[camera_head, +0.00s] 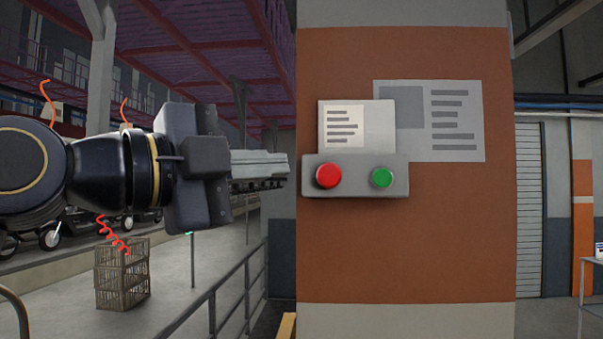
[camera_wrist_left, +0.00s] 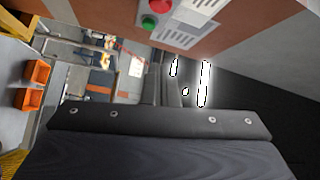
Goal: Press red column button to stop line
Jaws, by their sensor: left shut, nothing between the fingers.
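The red button (camera_head: 328,176) sits on the left side of a grey control box on an orange-brown column (camera_head: 440,240). A green button (camera_head: 381,178) sits to its right on the same box. My left gripper (camera_head: 286,170) is shut and empty. Its fingertips point right and end just left of the box in the head view, at about the red button's height; I cannot tell the depth gap. In the left wrist view the red button (camera_wrist_left: 159,6) shows at the top edge, with the green button (camera_wrist_left: 149,22) below it. My right gripper is out of view.
Paper signs (camera_head: 440,120) are on the column above the box. A metal railing (camera_head: 230,295) runs at the lower left. Stacked crates (camera_head: 122,275) stand on the floor behind it. A table (camera_head: 593,264) stands at the far right.

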